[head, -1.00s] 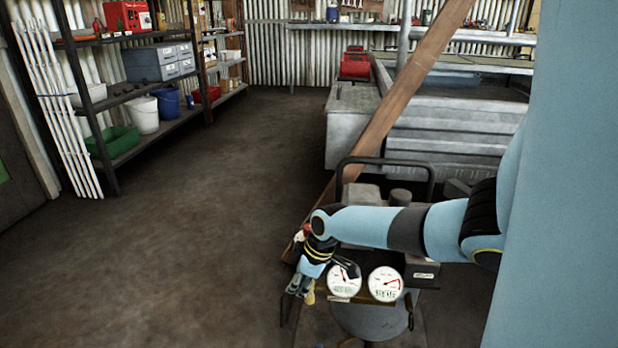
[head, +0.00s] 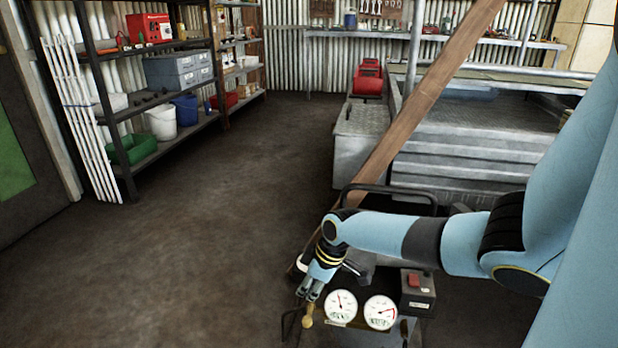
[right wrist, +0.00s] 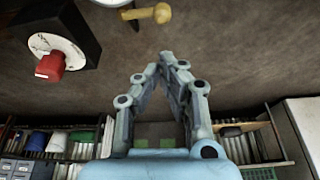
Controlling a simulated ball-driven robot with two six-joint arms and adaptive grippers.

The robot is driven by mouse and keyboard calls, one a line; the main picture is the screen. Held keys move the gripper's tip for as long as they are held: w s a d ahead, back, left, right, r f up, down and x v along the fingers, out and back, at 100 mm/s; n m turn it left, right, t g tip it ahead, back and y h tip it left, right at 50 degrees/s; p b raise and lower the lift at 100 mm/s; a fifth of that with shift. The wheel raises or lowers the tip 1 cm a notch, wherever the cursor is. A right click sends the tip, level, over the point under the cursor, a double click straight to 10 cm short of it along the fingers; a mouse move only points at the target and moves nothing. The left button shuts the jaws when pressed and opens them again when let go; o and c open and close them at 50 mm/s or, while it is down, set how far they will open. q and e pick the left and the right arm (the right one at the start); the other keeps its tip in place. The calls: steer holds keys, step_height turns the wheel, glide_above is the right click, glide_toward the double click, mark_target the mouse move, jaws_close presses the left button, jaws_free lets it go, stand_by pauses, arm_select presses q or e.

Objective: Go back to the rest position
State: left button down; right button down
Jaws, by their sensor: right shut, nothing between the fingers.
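My right gripper (head: 308,292) hangs at the lower middle of the head view, at the end of my blue right arm. Its fingers are together and empty; the right wrist view shows the fingertips (right wrist: 165,58) meeting with only floor behind them. Just below it in the head view is a brass-coloured knob (head: 307,318), which also shows above the fingertips in the right wrist view (right wrist: 150,14). The fingers look apart from the knob. Two white dial gauges, the left one (head: 341,304) and the right one (head: 381,312), sit right of the gripper. My left gripper is not in view.
A box with a red switch (head: 414,281) stands right of the gauges. A wooden plank (head: 420,97) leans behind my arm, by a dark tubular handle (head: 390,187). Shelving (head: 120,190) lines the left wall. The floor (head: 190,270) left of the gripper is clear.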

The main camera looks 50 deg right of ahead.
stand_by(0.3)
steer(key=s+a+f+m+g+p, duration=0.1)
steer(key=s+a+f, duration=0.3)
steer(key=s, duration=0.9)
steer(key=s+a+f+m+g+h+p, duration=0.1)
steer(key=s+a+f, duration=0.4)
steer(key=s, duration=0.9)
steer(key=s+a+f+m+g+h+p, duration=0.1)
steer(key=s+a+f, duration=0.3)
steer(key=s, duration=1)
step_height(320, 180, down, 3)
steer(key=shift+a+r+m+p, duration=0.1)
steer(key=shift+a+m+p, duration=0.3)
steer(key=shift+s, duration=0.1)
